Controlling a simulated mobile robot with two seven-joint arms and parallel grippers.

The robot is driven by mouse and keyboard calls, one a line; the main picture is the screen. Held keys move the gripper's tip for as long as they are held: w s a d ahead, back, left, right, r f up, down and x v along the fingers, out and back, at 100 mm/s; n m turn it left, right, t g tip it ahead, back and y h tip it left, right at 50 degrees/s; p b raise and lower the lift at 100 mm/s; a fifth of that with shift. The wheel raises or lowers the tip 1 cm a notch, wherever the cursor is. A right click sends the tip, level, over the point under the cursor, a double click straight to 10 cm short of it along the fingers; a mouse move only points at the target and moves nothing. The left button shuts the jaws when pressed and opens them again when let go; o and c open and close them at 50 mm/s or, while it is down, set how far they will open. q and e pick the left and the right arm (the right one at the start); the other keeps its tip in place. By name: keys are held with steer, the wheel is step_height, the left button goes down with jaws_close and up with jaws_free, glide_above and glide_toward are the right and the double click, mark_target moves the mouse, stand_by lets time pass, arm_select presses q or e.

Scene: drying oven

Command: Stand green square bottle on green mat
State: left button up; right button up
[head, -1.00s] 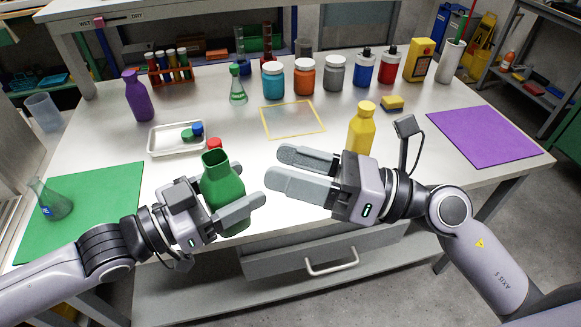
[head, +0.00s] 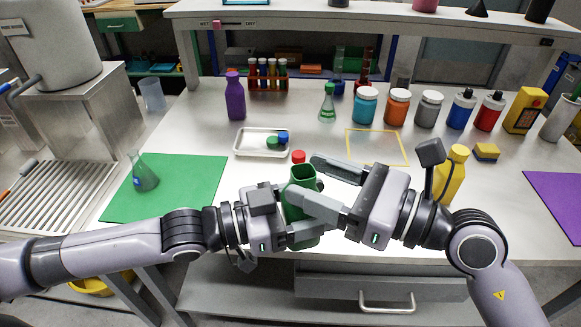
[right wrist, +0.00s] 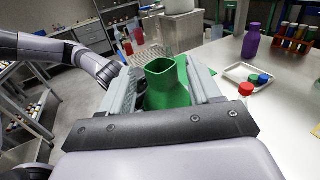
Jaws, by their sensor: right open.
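The green square bottle (head: 301,178) is upright, open-mouthed, at the table's front edge in the head view. My left gripper (head: 300,226) is shut on its lower body, partly hidden by my right fingers. My right gripper (head: 304,181) is open, one finger on each side of the bottle's upper part. The right wrist view shows the bottle (right wrist: 168,88) between its fingers; whether they touch is unclear. The green mat (head: 190,187) lies at the table's left front, to the left of the bottle.
A conical flask (head: 145,176) stands on the mat's left part. A white tray (head: 240,149) with small caps lies behind the bottle, and a red-capped item (head: 298,157) just behind it. A yellow bottle (head: 452,178) stands behind my right wrist. The mat's middle and right are bare.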

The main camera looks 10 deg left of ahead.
mark_target(293, 172)
steer(key=shift+x, duration=2.25)
steer(key=c, duration=1)
arm_select(q)
steer(key=o, duration=1.1)
arm_select(e)
steer(key=shift+c, duration=0.7)
